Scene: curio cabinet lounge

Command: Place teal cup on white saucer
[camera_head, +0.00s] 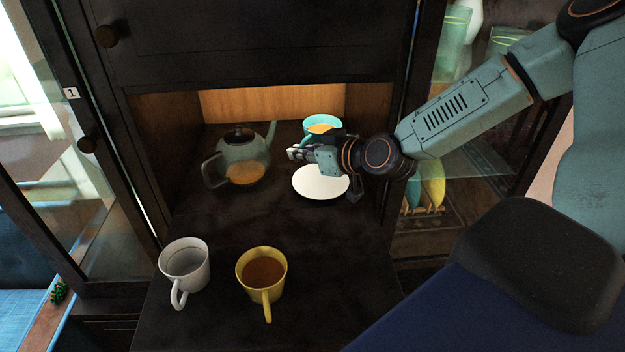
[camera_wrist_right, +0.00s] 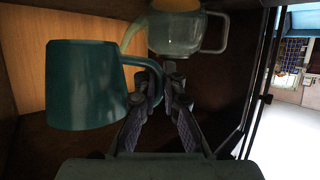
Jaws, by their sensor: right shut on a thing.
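The teal cup (camera_head: 322,126) is at the back right of the cabinet niche, partly hidden behind my right gripper (camera_head: 296,153). In the right wrist view the teal cup (camera_wrist_right: 84,84) is large at the left, and its handle reaches between the fingers of my right gripper (camera_wrist_right: 168,88). The gripper is shut on this handle. The white saucer (camera_head: 320,184) lies flat on the dark shelf, just in front of and below the gripper, with nothing on it. Whether the cup touches the shelf is hidden. My left gripper is not in view.
A glass teapot (camera_head: 238,158) stands left of the cup, and also shows behind the fingers in the wrist view (camera_wrist_right: 176,34). A white mug (camera_head: 185,268) and a yellow mug (camera_head: 262,272) stand nearer the front. The niche's side walls are close. Dark shelf between is clear.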

